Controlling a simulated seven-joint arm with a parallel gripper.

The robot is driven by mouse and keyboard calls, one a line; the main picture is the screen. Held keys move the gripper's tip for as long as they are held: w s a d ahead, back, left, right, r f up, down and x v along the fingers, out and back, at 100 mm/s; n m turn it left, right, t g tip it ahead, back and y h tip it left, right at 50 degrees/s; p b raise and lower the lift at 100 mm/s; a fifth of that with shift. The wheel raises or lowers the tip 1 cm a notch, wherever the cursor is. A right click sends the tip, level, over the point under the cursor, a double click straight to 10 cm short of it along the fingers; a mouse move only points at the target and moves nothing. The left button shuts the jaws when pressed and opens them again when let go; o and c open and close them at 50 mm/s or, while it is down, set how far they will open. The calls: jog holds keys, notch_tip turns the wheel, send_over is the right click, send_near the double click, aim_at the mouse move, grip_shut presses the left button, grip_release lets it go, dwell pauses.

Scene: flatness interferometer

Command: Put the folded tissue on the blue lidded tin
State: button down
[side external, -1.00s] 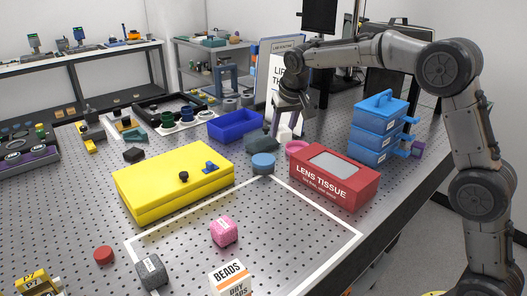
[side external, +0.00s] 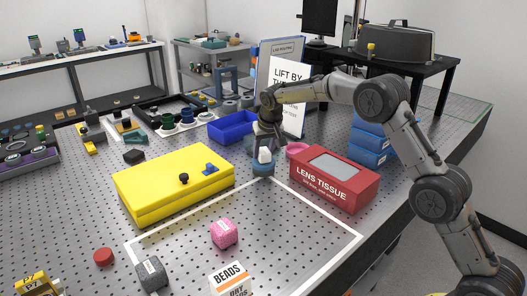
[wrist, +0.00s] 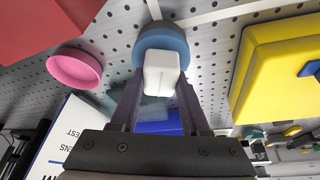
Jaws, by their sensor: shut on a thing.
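The folded tissue is a small white block (side external: 265,156), held between the fingertips of my gripper (side external: 265,148). The wrist view also shows the tissue (wrist: 161,72) between the two fingers of my gripper (wrist: 160,88). The blue lidded tin (side external: 263,171) is round and stands on the perforated table directly below the tissue. In the wrist view the tin (wrist: 160,37) shows behind the tissue, which covers part of its lid. I cannot tell whether the tissue touches the lid.
A red lens tissue box (side external: 335,180) stands to the right of the tin, and a yellow case (side external: 150,190) to the left. A pink round dish (side external: 297,148) and a blue open bin (side external: 232,126) are behind. The white-outlined area in front has free room.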

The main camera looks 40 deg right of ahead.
jog(key=shift+f, duration=0.15)
jog(key=shift+c, duration=1.9)
grip_release()
jog(key=shift+r, duration=0.2)
jog(key=v, duration=1.2)
jog(key=shift+s, duration=0.15)
